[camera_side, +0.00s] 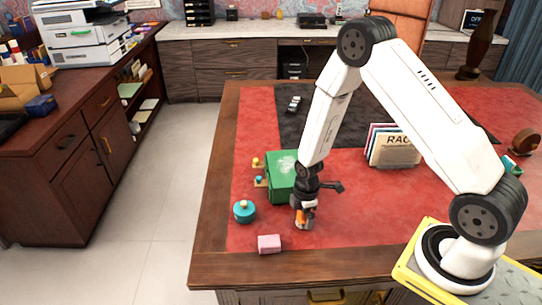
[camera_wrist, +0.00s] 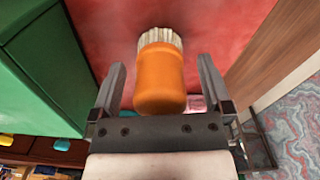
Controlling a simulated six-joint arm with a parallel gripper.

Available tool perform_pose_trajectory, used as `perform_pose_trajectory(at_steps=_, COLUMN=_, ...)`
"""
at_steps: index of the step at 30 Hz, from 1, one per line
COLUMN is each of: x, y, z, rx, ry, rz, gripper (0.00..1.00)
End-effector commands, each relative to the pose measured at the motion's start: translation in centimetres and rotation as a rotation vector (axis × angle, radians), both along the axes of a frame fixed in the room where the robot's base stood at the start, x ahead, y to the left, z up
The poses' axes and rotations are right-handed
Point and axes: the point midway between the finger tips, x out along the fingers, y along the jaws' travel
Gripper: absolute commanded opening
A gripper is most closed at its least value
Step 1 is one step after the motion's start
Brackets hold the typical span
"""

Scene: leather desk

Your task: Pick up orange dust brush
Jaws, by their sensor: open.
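The orange dust brush (camera_wrist: 160,80) has a rounded orange handle and pale bristles. In the wrist view it lies in line between the two open fingers of my gripper (camera_wrist: 160,88), with a gap on each side. In the side view my gripper (camera_side: 304,222) points down low over the red desk top, just right of the green box. A small orange patch of the brush (camera_side: 301,216) shows there, and the rest is hidden by the gripper. I cannot tell the exact height of the fingers over the desk.
A green box (camera_side: 281,180) stands close on the left of my gripper, also in the wrist view (camera_wrist: 45,60). A teal pot (camera_side: 244,212) and pink block (camera_side: 269,244) lie nearby. A file holder (camera_side: 393,147) stands further right. Red desk surface (camera_side: 350,215) is clear to the right.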

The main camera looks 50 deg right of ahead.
Motion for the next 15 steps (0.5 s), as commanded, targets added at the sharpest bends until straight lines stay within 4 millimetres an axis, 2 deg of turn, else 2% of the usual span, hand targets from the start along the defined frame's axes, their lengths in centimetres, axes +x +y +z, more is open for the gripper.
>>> perform_pose_trajectory(at_steps=2, x=0.0, y=0.0, z=0.01, rx=0.0, ry=0.0, rz=0.0, gripper=1.0)
perform_pose_trajectory(at_steps=5, x=-0.01, y=0.0, z=0.02, rx=0.0, ry=0.0, rz=0.0, gripper=0.71)
perform_pose_trajectory(at_steps=6, x=-0.01, y=0.0, z=0.02, rx=0.0, ry=0.0, rz=0.0, gripper=0.59)
perform_pose_trajectory(at_steps=11, x=0.0, y=0.0, z=0.02, rx=0.0, ry=0.0, rz=0.0, gripper=0.08)
perform_pose_trajectory(at_steps=12, x=0.0, y=0.0, z=0.03, rx=0.0, ry=0.0, rz=0.0, gripper=0.03)
perform_pose_trajectory(at_steps=15, x=0.01, y=0.0, z=0.03, rx=0.0, ry=0.0, rz=0.0, gripper=0.03)
